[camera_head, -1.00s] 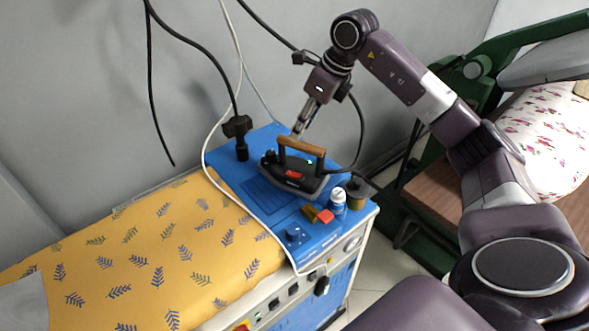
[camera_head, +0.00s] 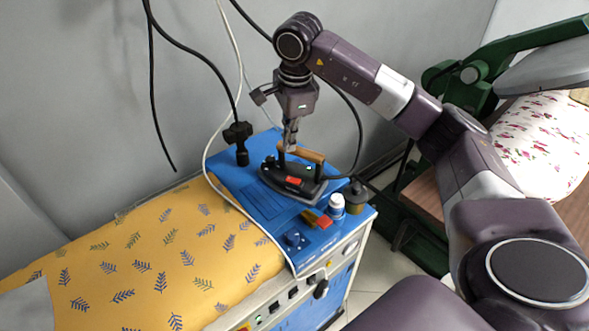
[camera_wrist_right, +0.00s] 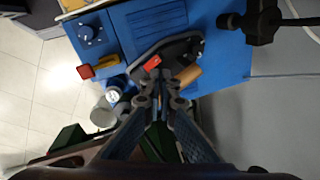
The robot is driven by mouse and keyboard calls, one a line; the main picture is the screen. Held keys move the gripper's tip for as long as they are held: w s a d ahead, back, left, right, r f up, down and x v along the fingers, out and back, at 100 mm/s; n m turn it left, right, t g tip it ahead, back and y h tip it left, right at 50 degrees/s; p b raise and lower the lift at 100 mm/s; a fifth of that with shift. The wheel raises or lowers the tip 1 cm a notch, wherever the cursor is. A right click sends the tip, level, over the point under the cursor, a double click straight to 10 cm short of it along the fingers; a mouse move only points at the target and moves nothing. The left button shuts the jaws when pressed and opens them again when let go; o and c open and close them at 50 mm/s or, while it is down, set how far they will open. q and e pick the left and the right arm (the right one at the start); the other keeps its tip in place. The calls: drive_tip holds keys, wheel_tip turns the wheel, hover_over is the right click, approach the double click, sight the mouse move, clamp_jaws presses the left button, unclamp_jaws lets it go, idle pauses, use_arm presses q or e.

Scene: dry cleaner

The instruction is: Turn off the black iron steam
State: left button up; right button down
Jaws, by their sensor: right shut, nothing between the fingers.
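The black iron (camera_head: 292,180) with a red patch and a wooden handle (camera_head: 308,155) rests on the blue top (camera_head: 240,185) of the ironing unit. My right gripper (camera_head: 290,148) points down from above at the handle's left part and hides some of it. In the right wrist view the shut, empty fingers (camera_wrist_right: 161,77) overlap the iron (camera_wrist_right: 172,52), with the wooden handle (camera_wrist_right: 188,74) just beside them. I cannot tell whether they touch it. My left gripper is not in view.
A yellow leaf-print board (camera_head: 160,250) extends left. Hoses and cables hang along the wall.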

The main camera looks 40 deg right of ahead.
drive_tip(key=r+n+h, duration=0.1)
drive_tip(key=n, duration=0.1)
drive_tip(key=a+r+n+h+p, duration=0.1)
drive_tip(key=n, duration=0.2)
drive_tip(key=s+r+n+h, duration=0.1)
drive_tip(key=n, duration=0.2)
drive_tip(key=shift+a+g, duration=0.35)
drive_tip(key=shift+g, duration=0.05)
drive_tip(key=shift+f, duration=0.1)
drive_tip(key=p, duration=0.4)
approach(297, 180)
drive_tip(key=x, duration=0.5)
drive_tip(key=shift+w+d+f, duration=0.1)
drive_tip(key=shift+d, duration=0.2)
drive_tip(key=shift+f, duration=0.7)
